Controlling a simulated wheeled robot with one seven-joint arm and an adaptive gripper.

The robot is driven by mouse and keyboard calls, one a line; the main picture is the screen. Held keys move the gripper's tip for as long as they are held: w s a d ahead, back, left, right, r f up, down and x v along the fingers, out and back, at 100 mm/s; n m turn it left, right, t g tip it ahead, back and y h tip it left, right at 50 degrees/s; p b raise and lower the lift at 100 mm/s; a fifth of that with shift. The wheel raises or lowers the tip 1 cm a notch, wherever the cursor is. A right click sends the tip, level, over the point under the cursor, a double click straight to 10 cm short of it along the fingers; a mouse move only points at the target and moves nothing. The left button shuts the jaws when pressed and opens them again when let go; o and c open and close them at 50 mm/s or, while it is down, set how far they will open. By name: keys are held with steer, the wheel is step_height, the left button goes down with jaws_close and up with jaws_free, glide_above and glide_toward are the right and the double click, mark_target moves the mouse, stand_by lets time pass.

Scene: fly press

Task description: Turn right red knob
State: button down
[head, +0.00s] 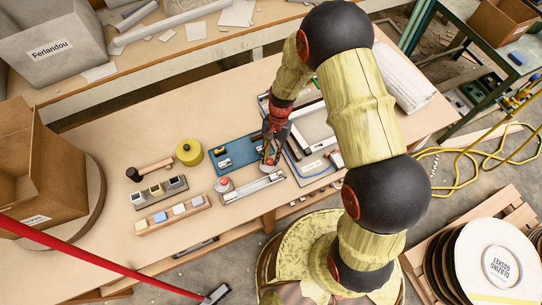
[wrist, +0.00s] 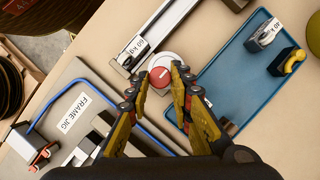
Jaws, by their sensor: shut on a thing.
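The right red knob (wrist: 160,77) sits on a round white base at the end of a silver bar (wrist: 168,30). My gripper (wrist: 160,80) has one finger on each side of the knob and is shut on it. In the head view, my gripper (head: 270,165) points down at the right end of the silver bar (head: 255,190) and hides most of this knob. Another knob with a red top (head: 223,184) stands at the left end of the bar.
A blue tray (head: 228,165) with small parts lies behind the bar. The frame jig (head: 313,166) is right of my gripper. Bare tabletop (head: 120,150) lies further left.

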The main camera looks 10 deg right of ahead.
steer(key=c, duration=1.6)
jaws_free()
steer(key=shift+r, duration=0.1)
steer(key=v, duration=1.1)
steer(key=shift+w+d+r, duration=0.1)
steer(key=shift+w+r, duration=0.1)
steer(key=shift+r, duration=0.15)
